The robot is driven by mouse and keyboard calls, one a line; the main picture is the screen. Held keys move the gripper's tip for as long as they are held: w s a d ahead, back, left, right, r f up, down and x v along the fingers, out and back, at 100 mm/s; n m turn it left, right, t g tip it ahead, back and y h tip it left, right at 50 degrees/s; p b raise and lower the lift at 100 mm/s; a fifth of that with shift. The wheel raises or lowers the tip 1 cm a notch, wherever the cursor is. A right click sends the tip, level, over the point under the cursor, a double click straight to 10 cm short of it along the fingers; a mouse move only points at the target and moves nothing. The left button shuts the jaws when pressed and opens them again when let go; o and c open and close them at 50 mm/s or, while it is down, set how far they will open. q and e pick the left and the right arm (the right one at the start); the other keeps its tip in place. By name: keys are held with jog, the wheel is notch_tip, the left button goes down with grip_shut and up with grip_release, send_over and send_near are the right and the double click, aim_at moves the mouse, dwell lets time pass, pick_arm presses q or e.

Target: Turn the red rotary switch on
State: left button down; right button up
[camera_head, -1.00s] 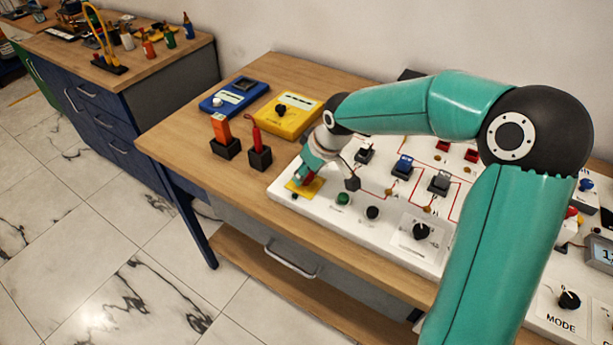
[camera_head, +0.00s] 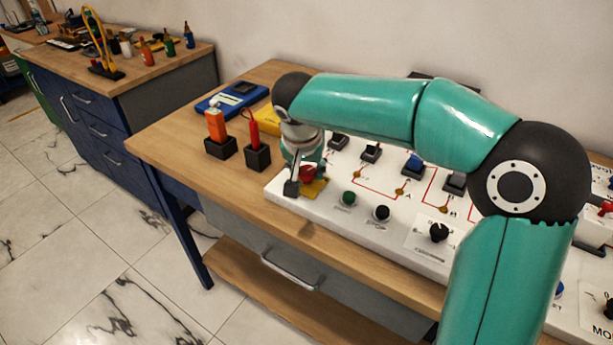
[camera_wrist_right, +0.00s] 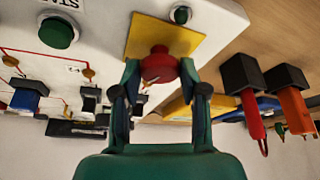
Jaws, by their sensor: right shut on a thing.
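The red rotary switch (camera_head: 307,172) sits on a yellow plate (camera_head: 316,188) at the near left corner of the white panel (camera_head: 279,189). My right gripper (camera_head: 304,174) reaches down over it. In the right wrist view, the red knob (camera_wrist_right: 158,64) is between the two fingertips of my right gripper (camera_wrist_right: 159,72), which is shut on it. The yellow plate (camera_wrist_right: 185,41) shows behind the knob. A small pointer mark shows on the knob's face. In the head view my wrist hides part of the switch. My left gripper is not in view.
A green button (camera_head: 348,198) and a black button (camera_head: 381,213) are to the right on the panel. Two black holders with an orange tool (camera_head: 215,124) and a red tool (camera_head: 254,130) stand left of it. Yellow and blue (camera_head: 231,98) boxes lie behind.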

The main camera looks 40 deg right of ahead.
jog(key=m+g, duration=0.1)
jog(key=m, duration=0.3)
jog(key=shift+a+f+m+g+h+b, duration=0.1)
jog(key=shift+m+g+h+b, duration=0.2)
jog(key=shift+g+h, duration=0.1)
dwell(0.4)
jog(key=o, duration=1.1)
jog(key=shift+w, duration=0.1)
jog(key=shift+a+r, duration=0.15)
jog(key=shift+r, duration=0.3)
jog(key=v, duration=1.1)
jog(key=shift+a, duration=0.15)
